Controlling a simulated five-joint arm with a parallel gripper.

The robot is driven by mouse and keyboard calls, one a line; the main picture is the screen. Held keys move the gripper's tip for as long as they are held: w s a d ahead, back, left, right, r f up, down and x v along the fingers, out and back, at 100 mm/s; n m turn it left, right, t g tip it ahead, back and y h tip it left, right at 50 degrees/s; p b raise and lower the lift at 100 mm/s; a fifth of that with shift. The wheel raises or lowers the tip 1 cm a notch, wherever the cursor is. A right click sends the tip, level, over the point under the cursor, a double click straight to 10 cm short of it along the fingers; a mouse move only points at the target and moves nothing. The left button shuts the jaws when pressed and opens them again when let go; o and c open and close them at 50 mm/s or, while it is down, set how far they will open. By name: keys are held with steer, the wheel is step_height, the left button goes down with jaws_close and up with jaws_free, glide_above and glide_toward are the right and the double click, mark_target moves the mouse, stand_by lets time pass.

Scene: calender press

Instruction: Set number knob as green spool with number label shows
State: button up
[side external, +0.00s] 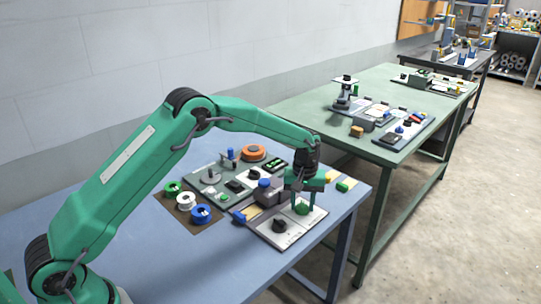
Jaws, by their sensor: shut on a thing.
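My green gripper (303,206) points down over the white-faced panel at the front right of the blue bench. Its fingers are closed around a small green knob-like thing (302,209) on that panel. A black knob (279,226) sits on the same panel, left of and nearer than my gripper. The green spool (173,188) stands on a brown mat at the left, next to a white spool (187,202) and a blue spool (201,214). Number labels and knob markings are too small to read.
A grey block with a blue top (265,190) stands just left of my gripper. An orange reel (253,153) lies behind it. Yellow and green small parts (342,185) lie to the right near the bench edge. A green bench (300,110) with more equipment stands behind.

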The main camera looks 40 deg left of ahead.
mark_target(302, 204)
steer(key=m, duration=0.7)
steer(key=shift+r, duration=0.1)
steer(key=m, duration=0.6)
steer(key=shift+m, duration=0.3)
steer(key=o, duration=1)
step_height(302, 204, up, 7)
steer(key=shift+r, duration=0.4)
steer(key=shift+r, duration=0.1)
